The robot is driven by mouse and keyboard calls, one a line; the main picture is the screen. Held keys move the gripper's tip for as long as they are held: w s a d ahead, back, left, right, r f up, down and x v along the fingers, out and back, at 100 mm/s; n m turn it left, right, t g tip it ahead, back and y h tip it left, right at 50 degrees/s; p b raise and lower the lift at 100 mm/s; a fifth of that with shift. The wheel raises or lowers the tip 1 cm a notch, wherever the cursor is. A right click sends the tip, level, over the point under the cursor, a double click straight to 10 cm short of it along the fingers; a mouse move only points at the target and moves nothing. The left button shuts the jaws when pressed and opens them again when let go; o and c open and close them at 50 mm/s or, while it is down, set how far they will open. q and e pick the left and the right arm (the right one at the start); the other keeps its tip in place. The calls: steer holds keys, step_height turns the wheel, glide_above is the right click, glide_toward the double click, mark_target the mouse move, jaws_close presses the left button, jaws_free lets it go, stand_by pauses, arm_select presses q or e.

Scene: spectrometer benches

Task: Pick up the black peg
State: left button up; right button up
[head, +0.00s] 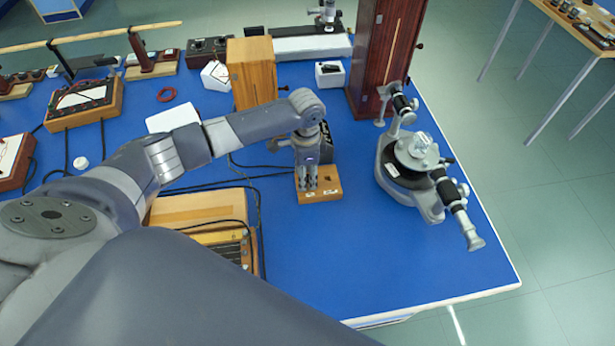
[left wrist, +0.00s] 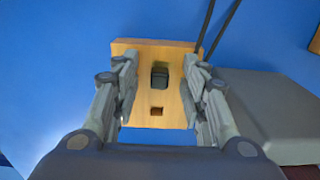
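The black peg (left wrist: 160,76) stands in a small wooden block (left wrist: 146,120) in the left wrist view. A second, square hole in the block is empty. My left gripper (left wrist: 160,66) is open, with one finger on each side of the peg and visible gaps between them. In the head view my left gripper (head: 307,189) points down over the wooden block (head: 329,191) and hides the peg. Whether the fingertips touch the block is unclear. My right gripper is in neither view.
A spectrometer (head: 409,167) stands to the right of the block. A tall reddish-brown wooden case (head: 385,50) and a light wooden box (head: 251,72) stand behind. A wooden box with dark slots (head: 205,208) lies left. The blue table's (head: 390,265) front right is clear.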

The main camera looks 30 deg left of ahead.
arm_select(q)
steer(key=shift+c, duration=0.2)
jaws_close()
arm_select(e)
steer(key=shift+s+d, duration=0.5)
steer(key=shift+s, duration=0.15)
arm_select(q)
steer(key=shift+r, duration=0.1)
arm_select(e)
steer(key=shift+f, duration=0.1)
